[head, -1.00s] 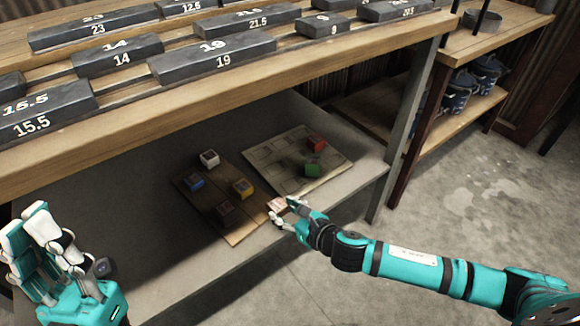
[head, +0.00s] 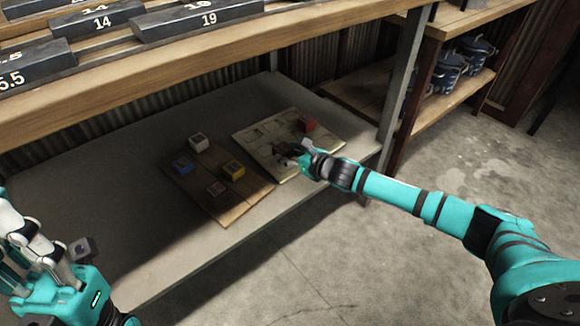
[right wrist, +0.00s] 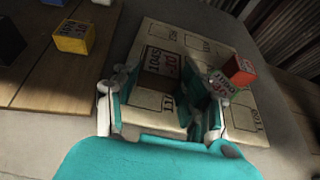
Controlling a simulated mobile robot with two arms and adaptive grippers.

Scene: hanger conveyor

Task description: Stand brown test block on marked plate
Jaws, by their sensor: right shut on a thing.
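My right gripper (head: 294,156) is over the pale marked plate (head: 262,146) on the lower shelf. In the right wrist view my right gripper (right wrist: 163,100) is shut on the brown test block (right wrist: 160,62), which has a lettered face. I cannot tell whether the block touches the plate (right wrist: 150,32). A red block (head: 306,124) stands on the plate's far right.
A wooden board (head: 232,202) left of the plate carries a white block (head: 199,143), a blue block (head: 182,165), a yellow block (head: 234,170) and a dark block (head: 216,189). The shelf's left part is clear.

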